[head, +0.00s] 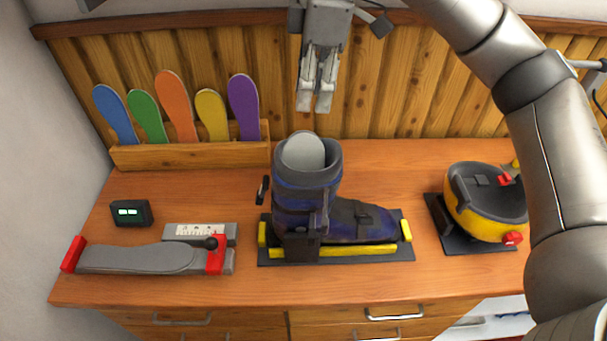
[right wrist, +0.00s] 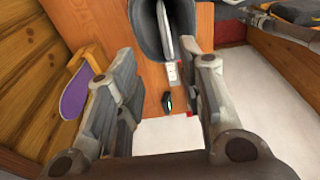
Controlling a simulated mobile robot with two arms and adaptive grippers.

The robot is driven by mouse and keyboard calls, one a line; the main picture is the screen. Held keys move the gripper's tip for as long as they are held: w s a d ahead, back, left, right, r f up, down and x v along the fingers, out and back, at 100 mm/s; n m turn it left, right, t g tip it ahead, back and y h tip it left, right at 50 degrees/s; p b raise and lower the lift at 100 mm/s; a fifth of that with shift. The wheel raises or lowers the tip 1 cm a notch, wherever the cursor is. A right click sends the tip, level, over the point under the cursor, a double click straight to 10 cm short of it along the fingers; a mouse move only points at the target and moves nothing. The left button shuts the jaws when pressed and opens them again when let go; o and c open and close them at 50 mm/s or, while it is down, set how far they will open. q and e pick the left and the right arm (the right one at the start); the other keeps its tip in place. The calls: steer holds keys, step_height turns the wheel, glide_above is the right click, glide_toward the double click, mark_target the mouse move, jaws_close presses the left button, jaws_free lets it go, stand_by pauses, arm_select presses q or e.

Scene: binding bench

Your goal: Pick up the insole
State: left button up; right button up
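A pale grey insole (head: 304,152) stands upright in the open top of a dark blue ski boot (head: 300,188), its rounded upper end showing; the rest is hidden inside. In the right wrist view the insole (right wrist: 164,22) shows edge-on as a thin light strip in the dark boot cuff (right wrist: 140,18). My right gripper (head: 314,104) hangs above and behind the boot, apart from the insole, fingers pointing down. In the right wrist view its two fingers (right wrist: 168,80) are spread wide with nothing between them. My left gripper is not in view.
The boot sits in a black and yellow holder (head: 340,252). A wooden rack (head: 190,155) at the back left holds several coloured shapes. A grey sizing device (head: 135,258) and small display (head: 131,213) lie left. A yellow-black device (head: 487,205) stands right, near my right arm.

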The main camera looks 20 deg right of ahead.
mark_target(304, 132)
steer(key=f, duration=0.2)
steer(key=a+f+p, duration=0.1)
steer(key=f, duration=0.2)
steer(key=f+p, duration=0.1)
steer(key=f, duration=0.2)
steer(key=shift+s+a, duration=0.3)
steer(key=shift+a+f, duration=0.1)
steer(key=shift+f, duration=0.45)
steer(key=c, duration=0.4)
jaws_close()
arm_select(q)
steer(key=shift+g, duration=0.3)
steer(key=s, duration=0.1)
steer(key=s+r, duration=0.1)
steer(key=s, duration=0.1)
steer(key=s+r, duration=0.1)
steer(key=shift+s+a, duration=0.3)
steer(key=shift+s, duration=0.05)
